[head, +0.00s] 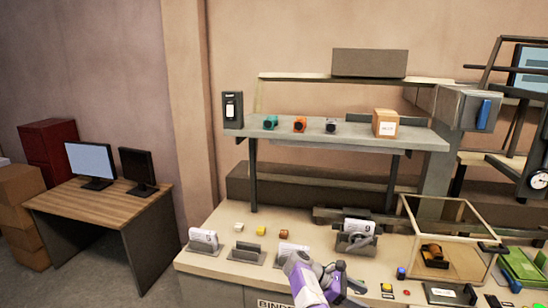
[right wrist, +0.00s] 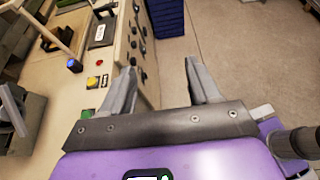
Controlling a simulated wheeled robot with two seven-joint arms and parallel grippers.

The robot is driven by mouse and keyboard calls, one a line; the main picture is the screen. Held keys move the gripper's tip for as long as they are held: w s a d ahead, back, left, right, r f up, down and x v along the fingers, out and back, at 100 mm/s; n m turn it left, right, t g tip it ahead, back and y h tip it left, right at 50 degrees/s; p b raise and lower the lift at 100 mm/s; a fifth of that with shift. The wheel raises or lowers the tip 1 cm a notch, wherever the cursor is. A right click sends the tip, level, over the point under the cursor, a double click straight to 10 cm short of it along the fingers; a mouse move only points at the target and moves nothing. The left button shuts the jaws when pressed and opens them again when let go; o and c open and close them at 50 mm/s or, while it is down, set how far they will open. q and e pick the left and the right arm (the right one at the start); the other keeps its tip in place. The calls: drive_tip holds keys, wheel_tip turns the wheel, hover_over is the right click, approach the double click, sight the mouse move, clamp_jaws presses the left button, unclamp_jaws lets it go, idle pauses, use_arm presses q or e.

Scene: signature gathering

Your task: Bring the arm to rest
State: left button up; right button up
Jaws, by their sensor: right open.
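My right arm (head: 312,283), purple and grey, reaches in at the bottom middle of the head view, in front of the workbench (head: 215,257). In the right wrist view my right gripper (right wrist: 160,68) is open, with its two grey fingers apart and nothing between them. The fingers appear over the bench's front edge, with the control panel side and the bare floor (right wrist: 235,60) beyond. My left gripper is not in view.
Card holders (head: 203,240) and small blocks stand on the bench, left of my arm. A clear-walled box (head: 437,222) and a green tray (head: 522,266) are at right. A shelf (head: 350,135) rises behind. A desk with monitors (head: 90,160) stands left.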

wheel_tip(320, 180, down, 11)
drive_tip(key=w+d+y+b, duration=0.2)
drive_tip(key=w+d, duration=0.1)
drive_tip(key=s+a+f+m+y+b, duration=0.1)
drive_tip(key=s+f+y+b, duration=0.3)
drive_tip(key=f, duration=0.7)
drive_tip(key=s+a+f+m+y, duration=0.1)
drive_tip(key=s+f+m+y, duration=0.1)
drive_tip(key=s+f, duration=0.65)
drive_tip(key=s+a+f+m+t+y+b, duration=0.2)
drive_tip(key=s+a+f+m+y+b, duration=0.55)
drive_tip(key=s+a+f, duration=0.65)
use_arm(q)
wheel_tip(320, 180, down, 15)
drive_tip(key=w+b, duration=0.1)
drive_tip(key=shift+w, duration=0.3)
use_arm(e)
drive_tip(key=s+a+m+t+y, duration=0.1)
drive_tip(key=s+a+m, duration=0.1)
drive_tip(key=s+m, duration=0.5)
drive_tip(key=shift+s+r+t, duration=0.15)
drive_tip(key=shift+s+t, duration=0.15)
drive_tip(key=shift+s, duration=0.25)
drive_tip(key=shift+a, duration=0.1)
